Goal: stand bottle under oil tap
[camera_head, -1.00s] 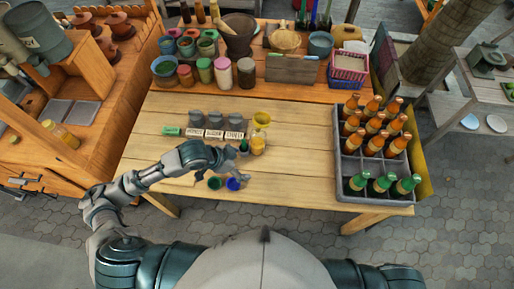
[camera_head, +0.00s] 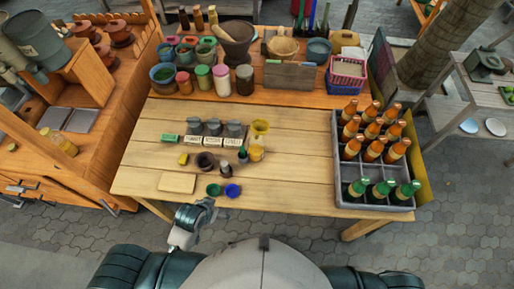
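Three grey dispensers (camera_head: 213,127) with white signs stand in a row on the plank table; the signs are too small to read surely. A small yellow bottle or jar (camera_head: 256,153) stands right of them, below a yellow funnel-like cup (camera_head: 260,130). A small dark green-topped bottle (camera_head: 242,156) is beside it. Another small dark bottle (camera_head: 225,169) stands nearer the front. I cannot tell which bottle the task means or see a tap spout clearly. My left gripper (camera_head: 198,212) is near the table's front edge, apart from these things; its fingers are unclear. My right gripper is out of view.
A grey crate (camera_head: 339,180) of orange and green bottles fills the table's right end. A dark bowl (camera_head: 206,161), a flat board (camera_head: 177,183), and green (camera_head: 213,190) and blue (camera_head: 232,190) cups lie in front.

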